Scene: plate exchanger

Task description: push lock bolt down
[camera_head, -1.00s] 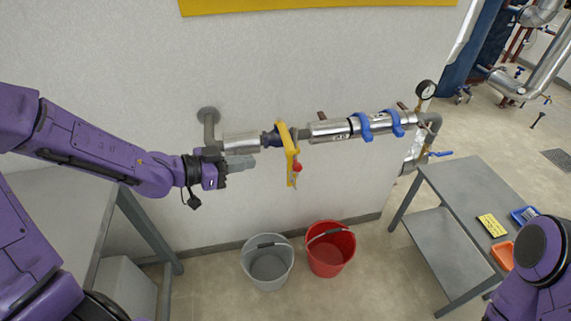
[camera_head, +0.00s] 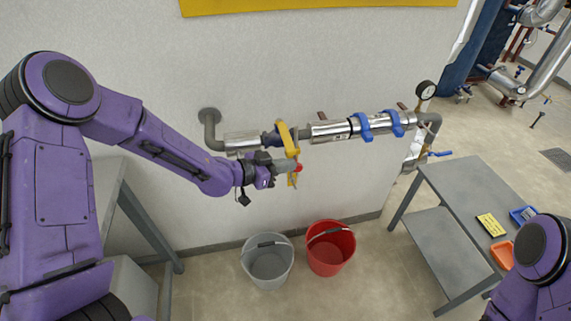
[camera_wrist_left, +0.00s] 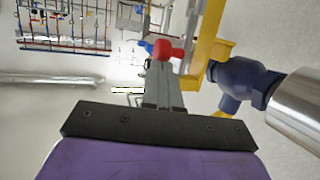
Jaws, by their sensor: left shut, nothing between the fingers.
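A yellow lock bracket (camera_head: 288,139) sits on the dark blue valve in the wall pipe, with a small red piece (camera_head: 299,168) low on it that looks like the lock bolt. My left gripper (camera_head: 292,166) is shut and empty, right at the red piece and hiding part of the bracket. In the left wrist view, the closed fingertips (camera_wrist_left: 160,70) lie just below the red piece (camera_wrist_left: 168,49), with the yellow bracket (camera_wrist_left: 207,45) to their right. I cannot tell whether they touch. My right gripper is outside the views.
The dark blue valve (camera_wrist_left: 238,78) and a steel pipe sleeve (camera_wrist_left: 298,108) lie right of the fingers. Below stand a grey bucket (camera_head: 268,264) and a red bucket (camera_head: 331,250). A grey table (camera_head: 466,190) stands at right. The wall is close behind the pipe.

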